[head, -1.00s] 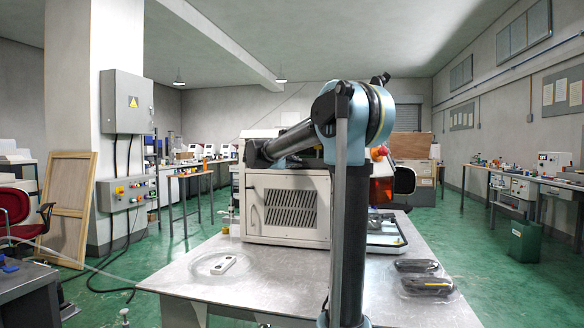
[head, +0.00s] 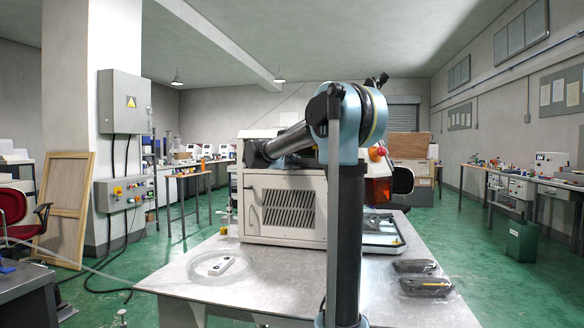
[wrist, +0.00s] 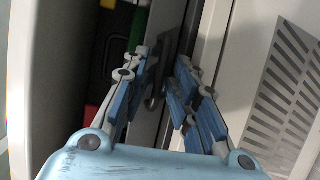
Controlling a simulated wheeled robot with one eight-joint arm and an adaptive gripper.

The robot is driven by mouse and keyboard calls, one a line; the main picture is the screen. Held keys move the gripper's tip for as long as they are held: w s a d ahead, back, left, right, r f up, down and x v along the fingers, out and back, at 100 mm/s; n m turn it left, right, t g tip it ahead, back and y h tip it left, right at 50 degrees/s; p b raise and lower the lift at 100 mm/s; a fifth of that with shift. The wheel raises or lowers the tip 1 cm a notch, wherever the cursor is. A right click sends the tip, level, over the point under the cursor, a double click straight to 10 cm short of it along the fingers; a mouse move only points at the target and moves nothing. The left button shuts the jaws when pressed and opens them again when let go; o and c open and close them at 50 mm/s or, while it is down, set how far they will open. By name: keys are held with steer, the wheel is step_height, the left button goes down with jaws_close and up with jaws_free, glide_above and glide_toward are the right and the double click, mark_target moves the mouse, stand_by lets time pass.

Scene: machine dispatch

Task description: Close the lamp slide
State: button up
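A beige machine housing (head: 284,207) with a slotted vent stands on the metal table in the head view. In the wrist view its pale vented panel (wrist: 285,90) is on the right. My gripper (wrist: 162,58) has its blue fingers apart beside a narrow upright edge. A dark curved, handle-like part (wrist: 155,92) shows between the fingers; I cannot tell whether they touch it. To the left is a dark gap with red, green and yellow patches. I cannot clearly identify the lamp slide. My gripper is hidden behind the housing and arm in the head view.
The table front is mostly clear.

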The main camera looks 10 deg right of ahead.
steer(key=v, duration=0.7)
steer(key=shift+s+a, duration=0.2)
steer(key=shift+a, duration=0.1)
steer(key=shift+r, duration=0.1)
